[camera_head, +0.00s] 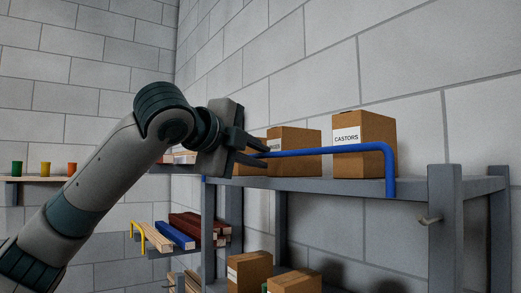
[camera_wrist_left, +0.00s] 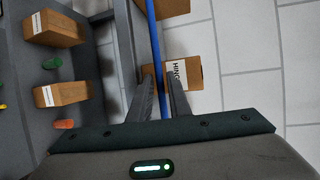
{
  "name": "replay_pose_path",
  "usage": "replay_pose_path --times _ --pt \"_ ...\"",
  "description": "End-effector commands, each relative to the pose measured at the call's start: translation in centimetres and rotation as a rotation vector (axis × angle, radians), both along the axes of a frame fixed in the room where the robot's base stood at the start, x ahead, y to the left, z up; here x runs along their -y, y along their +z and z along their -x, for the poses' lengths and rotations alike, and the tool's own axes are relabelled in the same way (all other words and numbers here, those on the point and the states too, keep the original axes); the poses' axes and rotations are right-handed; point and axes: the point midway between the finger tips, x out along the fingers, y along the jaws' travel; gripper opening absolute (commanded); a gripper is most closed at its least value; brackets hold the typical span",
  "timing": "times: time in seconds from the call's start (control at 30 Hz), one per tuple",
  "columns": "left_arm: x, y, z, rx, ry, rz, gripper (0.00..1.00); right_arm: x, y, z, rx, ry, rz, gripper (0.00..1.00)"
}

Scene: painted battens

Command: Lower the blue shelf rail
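The blue shelf rail (camera_head: 345,149) runs along the front of the upper grey shelf, above its edge, and bends down at its right end. In the head view its left part is hidden behind my left gripper (camera_head: 266,155). My left gripper is open, its two fingers apart, one above the other, at the rail's left part. In the left wrist view the rail (camera_wrist_left: 153,40) passes between the two fingers of my gripper (camera_wrist_left: 160,75), with gaps beside it. I cannot tell whether either finger touches it. My right gripper is in neither view.
Cardboard boxes stand on the upper shelf (camera_head: 440,184) behind the rail, one marked CASTORS (camera_head: 363,140). More boxes (camera_head: 250,270) stand on the lower shelf. A rack of painted battens (camera_head: 175,234) and a ledge with coloured cups (camera_head: 45,170) are at left. A peg (camera_head: 430,220) sticks out from the right post.

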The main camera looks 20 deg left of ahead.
Motion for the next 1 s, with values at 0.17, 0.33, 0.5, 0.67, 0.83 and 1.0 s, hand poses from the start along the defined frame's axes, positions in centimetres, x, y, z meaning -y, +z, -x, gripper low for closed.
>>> replay_pose_path --times 0.17,0.33,0.5,0.67,0.83,1.0 --pt "0.3 -0.2 -1.0 0.0 0.0 -0.001 0.17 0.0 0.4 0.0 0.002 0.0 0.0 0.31" --pt "0.3 -0.3 -1.1 0.001 0.0 -0.002 0.17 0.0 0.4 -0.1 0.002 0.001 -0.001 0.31" --pt "0.3 -0.3 -1.1 0.0 0.0 -0.001 0.12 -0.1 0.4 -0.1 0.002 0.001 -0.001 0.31" --pt "0.3 -0.3 -1.1 0.0 0.0 -0.001 0.0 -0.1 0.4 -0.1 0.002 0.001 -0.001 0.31" --pt "0.3 -0.3 -1.2 0.002 0.0 0.001 0.0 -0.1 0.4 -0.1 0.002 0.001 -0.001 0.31" --pt "0.3 -0.5 -1.9 0.017 0.0 0.014 0.0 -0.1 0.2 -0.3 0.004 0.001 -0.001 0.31"
